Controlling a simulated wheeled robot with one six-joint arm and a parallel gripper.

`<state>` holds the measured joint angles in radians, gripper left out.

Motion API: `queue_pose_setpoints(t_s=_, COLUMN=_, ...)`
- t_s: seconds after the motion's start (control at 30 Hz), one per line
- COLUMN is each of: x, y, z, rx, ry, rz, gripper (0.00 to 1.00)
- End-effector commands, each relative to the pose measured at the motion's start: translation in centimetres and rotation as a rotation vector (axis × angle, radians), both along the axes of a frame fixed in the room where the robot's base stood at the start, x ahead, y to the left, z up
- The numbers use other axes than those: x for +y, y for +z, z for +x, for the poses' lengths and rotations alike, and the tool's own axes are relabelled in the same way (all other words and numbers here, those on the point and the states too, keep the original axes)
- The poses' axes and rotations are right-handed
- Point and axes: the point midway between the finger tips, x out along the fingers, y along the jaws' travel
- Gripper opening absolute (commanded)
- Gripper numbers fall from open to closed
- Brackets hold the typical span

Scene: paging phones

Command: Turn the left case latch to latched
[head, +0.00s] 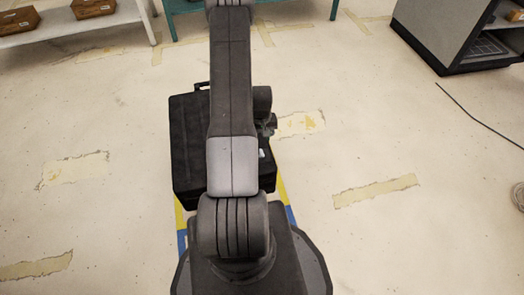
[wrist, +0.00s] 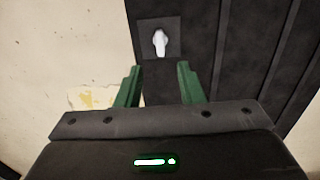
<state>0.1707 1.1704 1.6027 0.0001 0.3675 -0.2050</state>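The black case (head: 188,140) lies on the floor in front of me, largely hidden behind my own arm in the head view. Its dark ribbed surface (wrist: 265,50) fills the right of the wrist view. A pale latch (wrist: 159,42) sits on a dark square plate near the case's edge, pointing roughly along the picture's vertical. My gripper (wrist: 158,77) has two green fingers spread apart, with nothing between them. The latch lies just beyond the fingertips, apart from them. I cannot tell from the frames which latch it is.
A white shelf with brown boxes (head: 93,8) stands at the back left, and a grey cabinet (head: 445,35) at the back right. A thin dark cable (head: 478,115) lies on the floor at right. Floor on both sides of the case is clear.

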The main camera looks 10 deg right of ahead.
Motion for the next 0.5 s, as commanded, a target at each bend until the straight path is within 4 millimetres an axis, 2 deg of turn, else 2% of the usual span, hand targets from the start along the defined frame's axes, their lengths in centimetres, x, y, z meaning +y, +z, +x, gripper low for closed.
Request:
queue_pose_setpoints(t_s=0.03, x=0.0, y=-1.6, z=-0.1, rx=0.005, ry=0.000, rz=0.001, gripper=0.35)
queue_pose_setpoints(t_s=0.2, x=0.0, y=-5.2, z=-0.1, rx=0.004, ry=0.000, rz=0.001, gripper=0.35)
queue_pose_setpoints(t_s=0.33, x=0.0, y=-7.3, z=-0.1, rx=0.003, ry=0.000, rz=0.000, gripper=0.35)
queue_pose_setpoints(t_s=0.5, x=0.0, y=-9.0, z=-0.1, rx=0.002, ry=0.000, rz=0.000, gripper=0.35)
